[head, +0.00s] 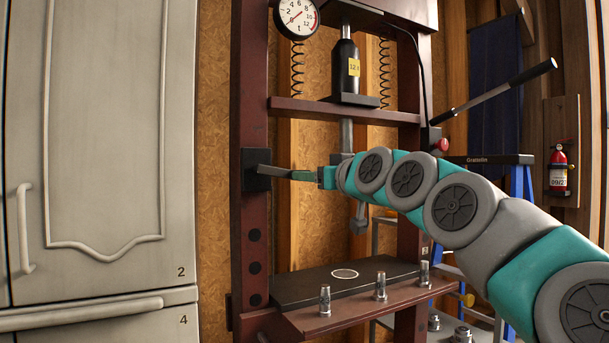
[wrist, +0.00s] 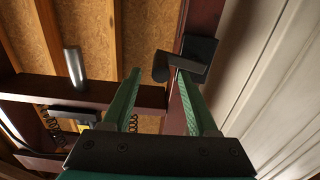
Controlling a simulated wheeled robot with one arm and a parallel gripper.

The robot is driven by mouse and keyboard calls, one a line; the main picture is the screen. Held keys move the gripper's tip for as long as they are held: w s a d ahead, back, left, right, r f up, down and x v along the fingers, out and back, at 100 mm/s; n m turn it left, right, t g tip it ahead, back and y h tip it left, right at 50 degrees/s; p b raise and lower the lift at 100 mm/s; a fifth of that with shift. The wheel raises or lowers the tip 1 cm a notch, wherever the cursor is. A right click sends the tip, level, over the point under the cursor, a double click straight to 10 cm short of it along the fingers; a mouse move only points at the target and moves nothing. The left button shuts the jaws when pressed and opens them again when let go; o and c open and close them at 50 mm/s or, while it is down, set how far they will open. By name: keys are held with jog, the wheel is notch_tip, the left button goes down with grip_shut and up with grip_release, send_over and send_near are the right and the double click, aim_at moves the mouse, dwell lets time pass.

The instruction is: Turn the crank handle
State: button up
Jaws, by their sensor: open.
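A dark square plate (head: 256,170) is fixed to the press's left post, with a short dark handle (head: 276,171) sticking out of it to the right. This looks like the crank handle. My gripper (head: 300,175) reaches in from the right, its fingertips at the handle's outer end. In the wrist view, my gripper (wrist: 159,75) is open, with two green fingers apart. The handle (wrist: 162,67) shows at the fingertips, closer to the right finger, whose tip overlaps it. I cannot tell whether they touch. The plate also shows in the wrist view (wrist: 200,56).
The dark red press frame (head: 247,100) surrounds the handle, with a black bottle jack (head: 346,68) above. Several metal bolts stand on its lower shelf (head: 345,315). Grey cabinet doors (head: 100,130) stand close on the left. A long lever (head: 500,90) rises at right.

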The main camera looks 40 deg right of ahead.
aim_at(282, 172)
jog(key=shift+x, duration=2)
jog(key=shift+c, duration=0.2)
grip_shut()
